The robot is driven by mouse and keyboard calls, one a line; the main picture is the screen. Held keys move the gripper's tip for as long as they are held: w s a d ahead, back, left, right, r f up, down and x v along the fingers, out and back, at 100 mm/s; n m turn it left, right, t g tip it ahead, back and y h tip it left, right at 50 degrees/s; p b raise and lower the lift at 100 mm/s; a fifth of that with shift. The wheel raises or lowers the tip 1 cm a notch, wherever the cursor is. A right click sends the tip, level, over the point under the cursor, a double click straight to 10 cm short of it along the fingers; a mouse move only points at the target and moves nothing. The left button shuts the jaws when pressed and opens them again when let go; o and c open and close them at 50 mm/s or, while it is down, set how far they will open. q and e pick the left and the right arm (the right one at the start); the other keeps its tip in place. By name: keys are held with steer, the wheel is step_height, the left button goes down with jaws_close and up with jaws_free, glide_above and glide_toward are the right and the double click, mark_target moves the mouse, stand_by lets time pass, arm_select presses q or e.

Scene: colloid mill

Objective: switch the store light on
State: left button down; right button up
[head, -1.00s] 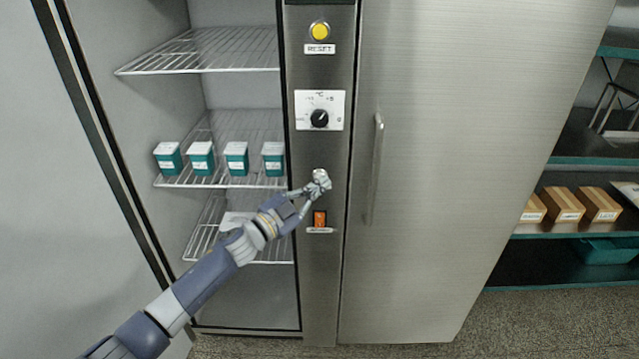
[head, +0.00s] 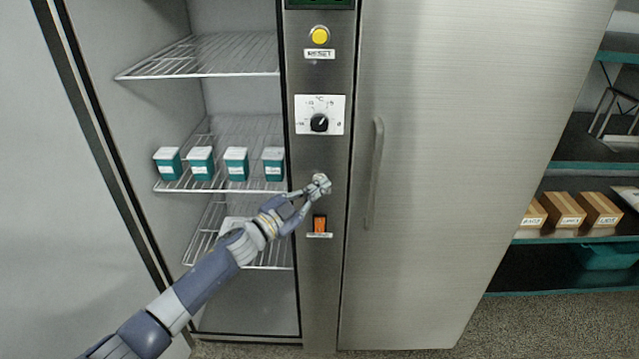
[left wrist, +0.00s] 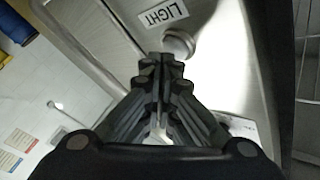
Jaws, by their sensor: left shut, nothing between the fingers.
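The light control is a round metal button (left wrist: 179,44) beside a label (left wrist: 164,15) reading LIGHT in the left wrist view. In the head view my left gripper (head: 318,186) covers that spot on the steel panel (head: 320,280), between the dial and the orange rocker switch. My left gripper is shut and empty. In the left wrist view its fingertips (left wrist: 162,60) are just short of the button in the picture; I cannot tell whether they touch it. The label is hidden in the head view.
A door handle (head: 375,172) stands out to the right. On the left, an open cabinet holds teal tubs (head: 201,163) on a wire shelf (head: 215,187).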

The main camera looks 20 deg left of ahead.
arm_select(q)
steer(key=shift+w, duration=0.1)
stand_by(0.6)
steer(key=shift+w+a, duration=0.1)
steer(key=shift+w, duration=0.2)
steer(key=shift+s, duration=0.4)
steer(key=shift+d, duration=0.2)
